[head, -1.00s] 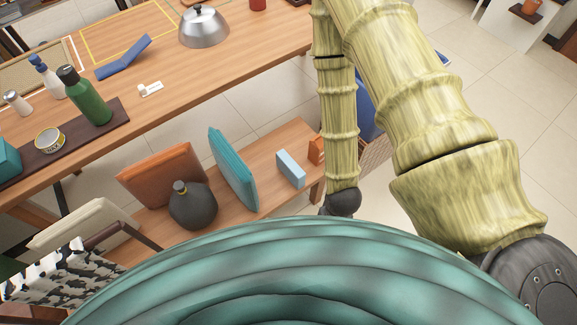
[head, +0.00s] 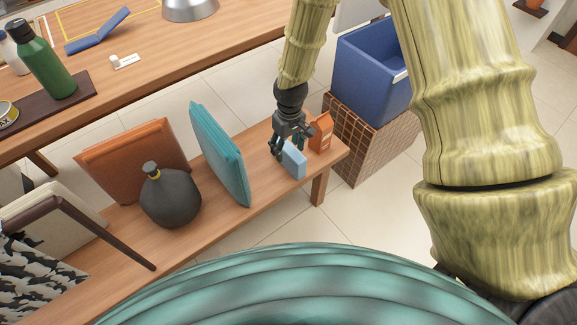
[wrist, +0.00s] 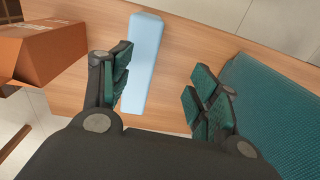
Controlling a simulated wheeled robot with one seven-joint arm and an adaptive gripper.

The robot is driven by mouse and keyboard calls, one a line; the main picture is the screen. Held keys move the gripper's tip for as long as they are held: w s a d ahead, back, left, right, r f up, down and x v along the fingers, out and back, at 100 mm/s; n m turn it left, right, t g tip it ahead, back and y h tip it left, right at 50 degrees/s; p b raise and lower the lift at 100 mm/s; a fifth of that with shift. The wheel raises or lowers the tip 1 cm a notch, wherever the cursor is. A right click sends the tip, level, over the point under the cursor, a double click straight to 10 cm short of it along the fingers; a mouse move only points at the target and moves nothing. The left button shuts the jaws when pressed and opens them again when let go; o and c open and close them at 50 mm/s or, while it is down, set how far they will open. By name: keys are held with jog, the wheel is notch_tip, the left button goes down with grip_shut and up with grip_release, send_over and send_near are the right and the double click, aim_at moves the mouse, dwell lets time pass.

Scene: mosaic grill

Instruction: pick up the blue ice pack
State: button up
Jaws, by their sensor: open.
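The blue ice pack (head: 294,161), a light blue upright slab, stands on the wooden bench. In the wrist view the ice pack (wrist: 145,55) lies ahead of my gripper, nearer the left finger. My gripper (head: 286,148) is open over the ice pack, coming from above and behind it in the head view. In the wrist view my gripper (wrist: 158,78) has its two fingers spread, with the ice pack's near part between them and beside the left finger. Whether they touch cannot be told. The gripper hides part of the pack in the head view.
An orange carton (head: 322,132) stands close beside the ice pack. A teal padded slab (head: 220,155) stands to the left, with a dark jug (head: 171,197) and an orange cushion (head: 136,158) beyond. A blue bin (head: 370,75) sits at the right.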

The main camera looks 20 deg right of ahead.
aim_at(289, 154)
jog(key=shift+n+h, duration=0.3)
jog(key=w+b, duration=0.1)
jog(key=w, duration=0.1)
jog(key=w+r+b, duration=0.1)
jog(key=w, duration=0.1)
jog(key=shift+w+d+r, duration=0.1)
jog(key=shift+w+d, duration=0.05)
jog(key=shift+d, duration=0.05)
notch_tip(289, 154, down, 5)
jog(key=shift+f+b, duration=0.15)
jog(key=shift+b, duration=0.45)
jog(key=f, duration=0.1)
jog(key=s+f, duration=0.1)
jog(key=d+f+b, duration=0.1)
jog(key=f, duration=0.1)
jog(key=shift+s+f, duration=0.1)
jog(key=shift+s, duration=0.05)
jog(key=shift+f, duration=0.5)
jog(key=shift+r, duration=0.1)
grip_shut()
